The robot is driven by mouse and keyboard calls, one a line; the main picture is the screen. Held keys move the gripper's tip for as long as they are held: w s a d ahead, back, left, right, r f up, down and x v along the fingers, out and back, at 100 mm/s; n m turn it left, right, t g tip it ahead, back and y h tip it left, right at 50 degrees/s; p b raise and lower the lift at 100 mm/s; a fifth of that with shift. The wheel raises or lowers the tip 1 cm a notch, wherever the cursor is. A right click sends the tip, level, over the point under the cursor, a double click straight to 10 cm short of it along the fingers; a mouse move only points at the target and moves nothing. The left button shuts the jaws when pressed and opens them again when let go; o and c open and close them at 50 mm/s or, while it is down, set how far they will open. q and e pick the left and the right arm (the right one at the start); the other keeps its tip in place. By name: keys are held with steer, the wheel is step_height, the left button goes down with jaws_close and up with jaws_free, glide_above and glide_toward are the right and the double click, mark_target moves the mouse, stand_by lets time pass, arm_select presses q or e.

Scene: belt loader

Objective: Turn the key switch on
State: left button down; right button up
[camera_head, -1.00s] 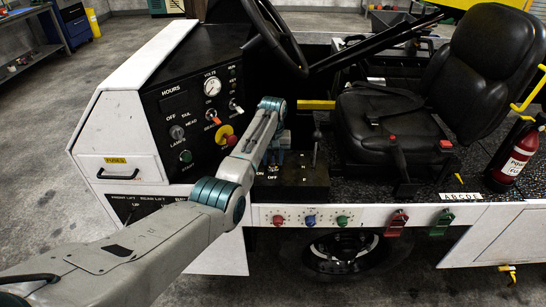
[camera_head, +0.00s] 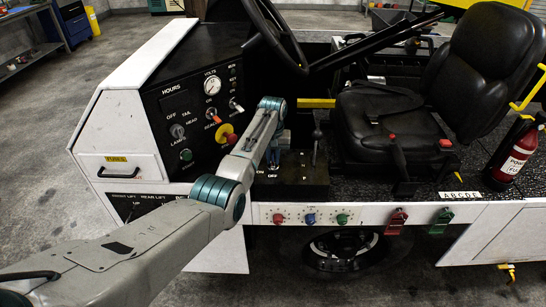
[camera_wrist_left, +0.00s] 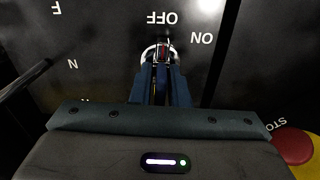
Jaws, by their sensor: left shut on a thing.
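The key switch (camera_wrist_left: 145,53) shows in the left wrist view as a pale metal ring on a black panel, with the words OFF and ON upside down around it. My left gripper (camera_wrist_left: 162,62) is shut on the key, with its blue fingers at the ring. Only a small reddish part of the key shows between the fingertips, so its exact angle is hard to tell. In the head view my left gripper (camera_head: 275,152) reaches down in front of the dark console, and the key is hidden there. My right gripper is not in view.
A red and yellow stop button (camera_head: 228,135) sits left of my left gripper, and its edge shows in the wrist view (camera_wrist_left: 297,146). A lever (camera_head: 316,145) stands just right of the gripper. The steering wheel (camera_head: 272,35) is above, and the black seat (camera_head: 395,115) is to the right.

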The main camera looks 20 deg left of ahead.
arm_select(q)
steer(key=shift+r+m, duration=0.15)
steer(key=shift+m, duration=0.25)
steer(key=shift+d+m+p, duration=0.1)
steer(key=shift+m+p, duration=0.85)
steer(key=shift+m, duration=0.45)
steer(key=shift+m+p, duration=0.5)
steer(key=shift+m, duration=0.7)
steer(key=shift+m+p, duration=0.45)
steer(key=shift+m, duration=0.95)
steer(key=shift+d+m, duration=0.1)
steer(key=shift+m, duration=0.7)
steer(key=shift+m+p, duration=0.35)
steer(key=shift+m, duration=0.25)
steer(key=c, duration=1.6)
jaws_free()
steer(key=shift+o, duration=1.1)
